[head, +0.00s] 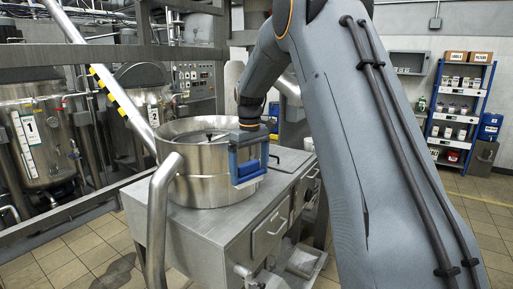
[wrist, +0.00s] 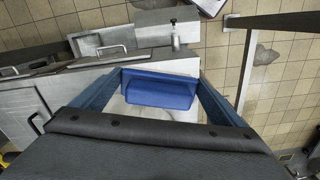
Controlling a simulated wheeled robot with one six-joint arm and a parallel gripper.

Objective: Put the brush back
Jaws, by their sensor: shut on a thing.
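My gripper (head: 248,160) is at the right side of the steel mixer bowl (head: 190,165) in the head view. In the wrist view its two fingers (wrist: 160,88) are spread wide and shut on a blue block, which I take to be the brush (wrist: 160,92). The brush spans the space between the fingertips, above the grey mixer housing. It also shows as a blue shape in the head view (head: 245,172). Its bristles cannot be made out. No holder for the brush can be told apart.
The steel housing (head: 225,222) stands under the bowl, with a pipe (head: 160,215) at its left front. A yellow-black striped bar (head: 113,92) slants behind it. Steel tanks (head: 38,135) stand at left. A blue shelf (head: 459,105) and bin (head: 483,155) stand at back right.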

